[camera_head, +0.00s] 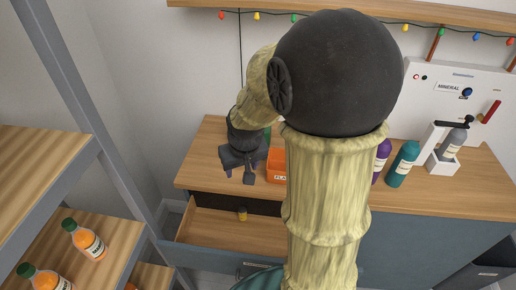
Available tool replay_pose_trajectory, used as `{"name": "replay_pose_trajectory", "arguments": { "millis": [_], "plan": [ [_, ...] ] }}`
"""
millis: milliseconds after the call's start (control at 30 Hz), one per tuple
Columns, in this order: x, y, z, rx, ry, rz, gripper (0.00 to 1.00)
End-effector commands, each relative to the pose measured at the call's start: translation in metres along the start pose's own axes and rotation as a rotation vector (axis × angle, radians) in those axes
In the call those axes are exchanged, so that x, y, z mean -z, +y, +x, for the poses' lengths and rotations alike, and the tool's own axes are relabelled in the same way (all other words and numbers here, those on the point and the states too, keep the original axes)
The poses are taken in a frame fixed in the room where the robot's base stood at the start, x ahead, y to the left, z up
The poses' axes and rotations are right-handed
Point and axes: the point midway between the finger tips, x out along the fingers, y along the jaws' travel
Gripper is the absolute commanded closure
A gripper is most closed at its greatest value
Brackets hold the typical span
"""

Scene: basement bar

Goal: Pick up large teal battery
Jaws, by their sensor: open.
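My gripper (239,173) points down over the left part of the wooden counter (205,155), with its fingers apart. A narrow teal-green sliver (267,136) shows just behind and to the right of the gripper; most of it is hidden, and I cannot tell if it is the large teal battery.
An orange box (277,166) stands right of the gripper. Below, an open drawer (215,230) holds a small yellow-and-dark item (242,213). A purple bottle (382,155) and a white dispenser (440,155) with a grey bottle stand right. Shelves with orange bottles (84,240) are left.

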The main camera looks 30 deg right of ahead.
Motion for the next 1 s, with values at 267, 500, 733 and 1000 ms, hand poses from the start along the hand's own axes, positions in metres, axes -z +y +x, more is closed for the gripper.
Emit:
{"name": "replay_pose_trajectory", "arguments": {
  "millis": [267,500,733,1000],
  "plan": [
    [0.111,0.091,-0.002,-0.03,0.079,0.104,0.45],
    [0.137,0.124,-0.005,-0.038,0.106,0.132,0.45],
    [0.137,0.123,-0.005,-0.038,0.106,0.131,0.45],
    [0.138,0.124,0.018,-0.037,0.101,0.131,0.45]
  ]
}}
